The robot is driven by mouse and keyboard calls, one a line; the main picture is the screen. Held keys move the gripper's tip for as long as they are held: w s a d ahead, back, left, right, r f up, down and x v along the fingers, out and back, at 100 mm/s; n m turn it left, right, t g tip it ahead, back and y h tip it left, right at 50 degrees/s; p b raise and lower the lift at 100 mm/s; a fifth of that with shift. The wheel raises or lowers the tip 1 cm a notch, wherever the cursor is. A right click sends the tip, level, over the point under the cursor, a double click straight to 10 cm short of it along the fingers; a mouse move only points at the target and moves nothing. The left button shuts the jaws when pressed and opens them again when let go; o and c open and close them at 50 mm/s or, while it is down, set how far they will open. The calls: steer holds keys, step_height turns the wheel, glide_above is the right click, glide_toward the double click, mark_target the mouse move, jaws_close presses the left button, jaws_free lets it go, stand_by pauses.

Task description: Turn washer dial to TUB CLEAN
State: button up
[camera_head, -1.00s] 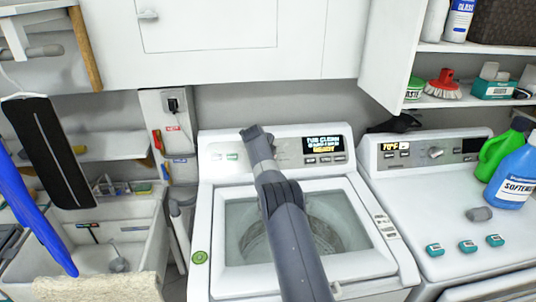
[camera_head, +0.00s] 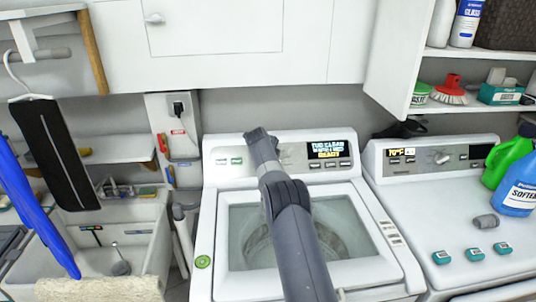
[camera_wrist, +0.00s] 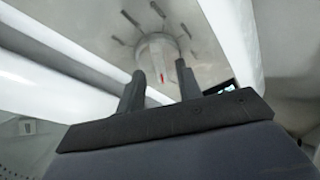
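The washer (camera_head: 212,215) stands in the middle of the head view. Its display (camera_head: 328,149) shows "TUB CLEAN" on top, a middle line too small to read, and "READY" below. The dial (camera_wrist: 152,52) is a pale round knob with a red mark in the wrist view, with dark tick marks around it on the panel. My gripper (camera_wrist: 158,68) has its two fingers apart, one on each side of the dial in the picture. I cannot tell whether they touch it. In the head view my gripper (camera_head: 259,136) is at the panel and hides most of the dial.
A dryer (camera_head: 430,215) with small teal boxes and detergent bottles stands at the right. A sink (camera_head: 75,265) and a hanger with black cloth (camera_head: 52,150) are at the left. White cabinets (camera_head: 230,65) overhang the washer. The washer lid (camera_head: 372,270) is closed.

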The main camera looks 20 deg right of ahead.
steer(key=b+v, duration=0.2)
steer(key=v, duration=0.7)
steer(key=shift+s+b, duration=0.15)
steer(key=shift+b, duration=0.15)
steer(key=shift+p+x, duration=1.8)
steer(key=shift+x, duration=3.5)
steer(key=shift+a+r, duration=0.15)
steer(key=shift+r, duration=0.05)
